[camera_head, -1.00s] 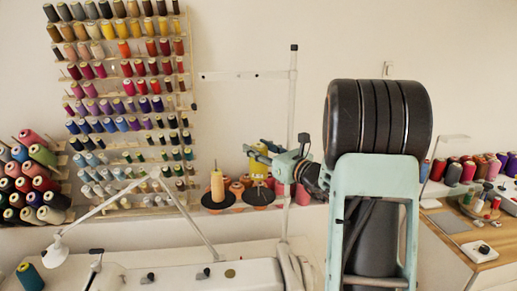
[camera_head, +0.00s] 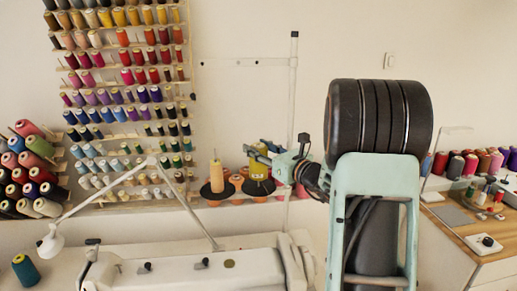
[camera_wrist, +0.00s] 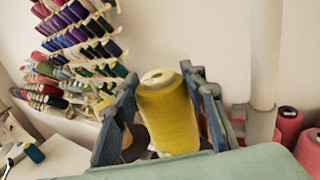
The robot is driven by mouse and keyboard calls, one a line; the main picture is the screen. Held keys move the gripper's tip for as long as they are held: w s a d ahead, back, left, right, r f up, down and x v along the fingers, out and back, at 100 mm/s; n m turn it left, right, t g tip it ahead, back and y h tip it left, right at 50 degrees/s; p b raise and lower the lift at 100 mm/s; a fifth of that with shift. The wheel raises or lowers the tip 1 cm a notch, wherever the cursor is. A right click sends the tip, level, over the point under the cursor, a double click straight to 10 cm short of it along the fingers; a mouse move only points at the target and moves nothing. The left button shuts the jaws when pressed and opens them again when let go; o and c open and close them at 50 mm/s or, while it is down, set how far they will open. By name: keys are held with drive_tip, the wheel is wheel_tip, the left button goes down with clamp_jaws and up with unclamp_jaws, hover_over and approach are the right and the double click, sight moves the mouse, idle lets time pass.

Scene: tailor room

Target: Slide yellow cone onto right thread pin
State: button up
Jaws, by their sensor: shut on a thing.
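My gripper (camera_head: 262,155) is shut on the yellow cone (camera_wrist: 168,115), with one finger on each side of it. The cone stands roughly upright in the wrist view, its pale top facing up. In the head view the yellow cone (camera_head: 260,168) shows partly behind the fingers, just above the right black disc (camera_head: 258,188) of the thread stand. The right pin is hidden, so I cannot tell whether the cone is around it. On the left disc (camera_head: 206,193) stands a pale orange cone (camera_head: 216,176) with its pin tip showing above.
A white sewing machine (camera_head: 190,272) lies below the stand. A tall white pole (camera_head: 293,90) rises just right of my gripper. Orange spools (camera_head: 237,181) stand behind the discs. A wall rack (camera_head: 188,60) of many spools is at the left.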

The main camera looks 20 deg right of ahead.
drive_tip(key=shift+f+b, duration=1.45)
drive_tip(key=shift+f, duration=0.15)
drive_tip(key=o, duration=1.3)
drive_tip(key=shift+r, duration=0.1)
drive_tip(key=shift+o, duration=0.2)
drive_tip(key=shift+s, duration=0.1)
